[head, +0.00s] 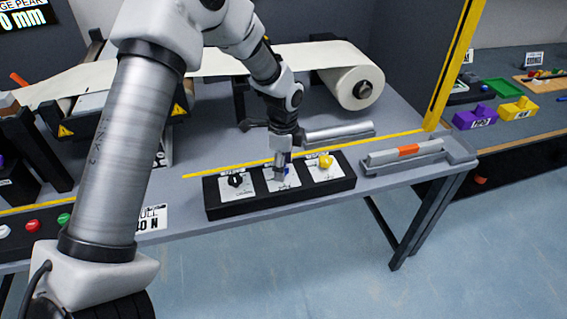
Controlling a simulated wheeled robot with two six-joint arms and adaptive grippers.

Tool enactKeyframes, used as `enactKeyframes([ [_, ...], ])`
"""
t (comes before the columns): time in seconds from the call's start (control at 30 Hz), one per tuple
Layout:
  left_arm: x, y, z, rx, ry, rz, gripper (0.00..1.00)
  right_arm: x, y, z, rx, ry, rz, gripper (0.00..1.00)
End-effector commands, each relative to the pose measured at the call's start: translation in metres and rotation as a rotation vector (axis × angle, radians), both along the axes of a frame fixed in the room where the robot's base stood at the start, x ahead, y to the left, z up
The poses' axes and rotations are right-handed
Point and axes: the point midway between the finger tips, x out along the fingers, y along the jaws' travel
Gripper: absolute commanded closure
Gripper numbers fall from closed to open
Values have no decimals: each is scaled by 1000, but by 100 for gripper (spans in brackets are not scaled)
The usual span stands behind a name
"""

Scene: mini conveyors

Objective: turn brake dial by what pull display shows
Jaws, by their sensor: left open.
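A black control box (230,207) sits at the front edge of the grey table and carries three dials on white plates. They are a black dial (235,180) on the left, a blue dial (287,170) in the middle and a yellow dial (325,161) on the right. The plate labels are too small to read. My left gripper (282,168) points down, open, at the middle dial and partly hides it; I cannot tell whether it touches. The pull display (152,218) is partly covered by my left arm; "ULL" and "40 N" show. My right gripper is out of view.
A white roll (352,88) feeds a web across the back. Red (33,225) and green (64,218) buttons are at the left. A yellow post (452,65) stands at the right.

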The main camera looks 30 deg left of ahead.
Motion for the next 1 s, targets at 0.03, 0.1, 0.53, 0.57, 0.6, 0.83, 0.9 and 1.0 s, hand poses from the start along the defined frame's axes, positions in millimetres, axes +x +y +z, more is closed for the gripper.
enactKeyframes([
  [0.03, 0, 0, 1, 0, -1, 0, 38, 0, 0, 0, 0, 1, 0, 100],
  [0.1, 0, 0, 1, 0, -1, 0, 41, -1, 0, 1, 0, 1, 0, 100],
  [0.53, -1, 0, 0, -1, 3, 1, 98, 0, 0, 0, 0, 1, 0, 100],
  [0.57, -1, 0, 0, -1, 3, 1, 98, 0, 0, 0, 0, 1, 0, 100],
  [0.6, -1, 0, 0, -1, 3, 1, 98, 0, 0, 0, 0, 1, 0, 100],
  [0.83, -2, -1, 1, -1, 5, 33, 98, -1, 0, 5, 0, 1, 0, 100],
  [0.9, -2, 0, 1, -1, 5, 58, 98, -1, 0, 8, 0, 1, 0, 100],
  [1.0, -2, -1, 2, 0, 6, 105, 98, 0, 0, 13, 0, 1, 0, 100],
])
